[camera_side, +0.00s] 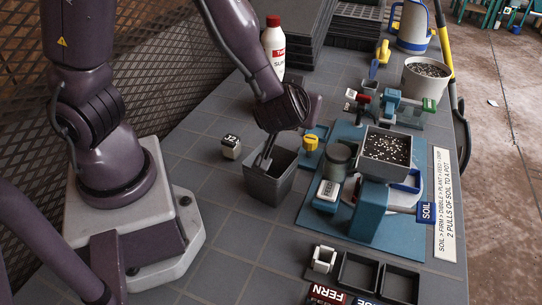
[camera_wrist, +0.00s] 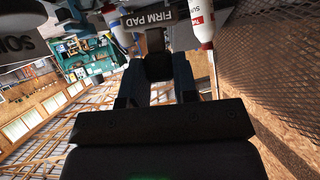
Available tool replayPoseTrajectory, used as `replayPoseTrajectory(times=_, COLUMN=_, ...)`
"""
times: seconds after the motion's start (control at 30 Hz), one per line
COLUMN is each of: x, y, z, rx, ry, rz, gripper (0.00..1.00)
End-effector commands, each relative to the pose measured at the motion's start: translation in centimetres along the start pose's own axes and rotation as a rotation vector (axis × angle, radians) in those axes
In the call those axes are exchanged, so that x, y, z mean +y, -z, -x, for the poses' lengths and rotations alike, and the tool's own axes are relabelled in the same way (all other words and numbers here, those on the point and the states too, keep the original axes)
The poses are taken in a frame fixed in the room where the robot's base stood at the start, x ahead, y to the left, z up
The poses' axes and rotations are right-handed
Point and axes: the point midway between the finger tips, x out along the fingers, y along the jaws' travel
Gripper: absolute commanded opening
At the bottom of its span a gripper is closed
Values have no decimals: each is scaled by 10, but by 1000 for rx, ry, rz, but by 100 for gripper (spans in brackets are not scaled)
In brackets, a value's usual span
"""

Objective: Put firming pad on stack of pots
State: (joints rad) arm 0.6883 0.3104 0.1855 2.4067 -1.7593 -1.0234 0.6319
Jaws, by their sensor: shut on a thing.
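A grey, square, tapered pot stack (camera_side: 271,184) stands upright on the tiled bench, with its dark open top facing up. My gripper (camera_side: 264,158) is tilted down over its left rim. In the wrist view, my gripper's two fingers (camera_wrist: 159,88) are shut on a dark piece (camera_wrist: 158,67), taken to be the firming pad. A FIRM PAD label (camera_wrist: 140,34) shows just beyond it. In the side view the pad is mostly hidden by the fingers and pot, and I cannot tell whether it touches the pot.
A blue base (camera_side: 394,237) with a soil hopper (camera_side: 387,149) stands right of the pots. A yellow-topped item (camera_side: 311,142) sits close behind them. A small white-and-black block (camera_side: 231,147) is to the left. Black trays (camera_side: 357,271) lie in front.

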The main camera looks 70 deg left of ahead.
Motion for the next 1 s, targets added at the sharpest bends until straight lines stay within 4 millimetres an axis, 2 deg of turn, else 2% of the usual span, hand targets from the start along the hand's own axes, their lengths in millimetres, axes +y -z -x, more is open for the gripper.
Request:
replayPoseTrajectory(times=0.1, x=-16, y=-7, z=11, rx=-13, ry=103, rz=98, gripper=3)
replayPoseTrajectory(times=0.23, x=-34, y=-13, z=13, rx=-18, ry=191, rz=200, gripper=3)
replayPoseTrajectory(times=1.0, x=-26, y=-81, z=-27, rx=-12, ry=175, rz=230, gripper=3)
